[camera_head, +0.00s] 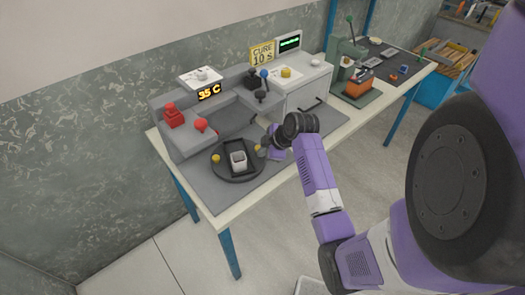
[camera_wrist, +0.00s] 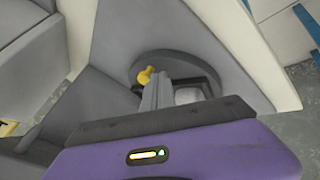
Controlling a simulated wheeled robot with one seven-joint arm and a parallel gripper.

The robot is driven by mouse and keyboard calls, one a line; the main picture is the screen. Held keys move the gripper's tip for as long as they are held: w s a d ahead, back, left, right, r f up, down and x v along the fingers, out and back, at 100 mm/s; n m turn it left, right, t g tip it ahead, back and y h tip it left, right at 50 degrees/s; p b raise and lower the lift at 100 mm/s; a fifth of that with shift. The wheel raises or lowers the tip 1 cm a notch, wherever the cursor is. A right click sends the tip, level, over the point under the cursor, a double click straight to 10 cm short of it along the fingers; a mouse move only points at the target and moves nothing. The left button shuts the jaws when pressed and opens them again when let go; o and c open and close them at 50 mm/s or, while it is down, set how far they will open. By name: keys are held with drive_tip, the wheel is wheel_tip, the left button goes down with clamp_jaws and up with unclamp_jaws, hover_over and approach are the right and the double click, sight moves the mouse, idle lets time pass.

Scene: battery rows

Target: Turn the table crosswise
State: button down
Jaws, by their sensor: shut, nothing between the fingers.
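The table of the task appears to be the round dark grey turntable (camera_head: 236,177) on the grey mat. It also shows in the wrist view (camera_wrist: 211,63). A dark frame holding a pale, box-like piece (camera_head: 238,159) sits at its middle. One yellow knob (camera_head: 216,159) stands at its left edge and another yellow knob (camera_head: 260,152) at its right edge. My gripper (camera_head: 265,147) is at the right knob, low over the turntable. In the wrist view its fingers (camera_wrist: 155,90) are together right beside a yellow knob (camera_wrist: 147,75); whether they touch it is unclear. They partly hide the pale piece (camera_wrist: 188,95).
A grey machine with red knobs (camera_head: 172,115) and a "35 C" display (camera_head: 209,92) stands behind the turntable. A dark lever (camera_head: 261,96) overhangs nearby. A white cabinet (camera_head: 305,93) and a green press (camera_head: 349,62) stand to the right. The mat's front left is clear.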

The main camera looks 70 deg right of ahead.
sight(259, 147)
drive_tip(key=d+n+b, duration=0.1)
drive_tip(key=d+n+y+b, duration=0.1)
drive_tip(key=shift+w+f+n, duration=0.2)
drive_tip(key=shift+w+n, duration=0.1)
drive_tip(key=shift+w, duration=0.05)
drive_tip(key=shift+w+d+t+y+b, duration=0.15)
drive_tip(key=shift+d+t+y+b, duration=0.15)
drive_tip(key=shift+y, duration=0.1)
drive_tip(key=shift+w+d+r+n, duration=0.2)
drive_tip(key=shift+d+n, duration=0.1)
drive_tip(key=shift+d, duration=0.05)
drive_tip(key=shift+a, duration=0.1)
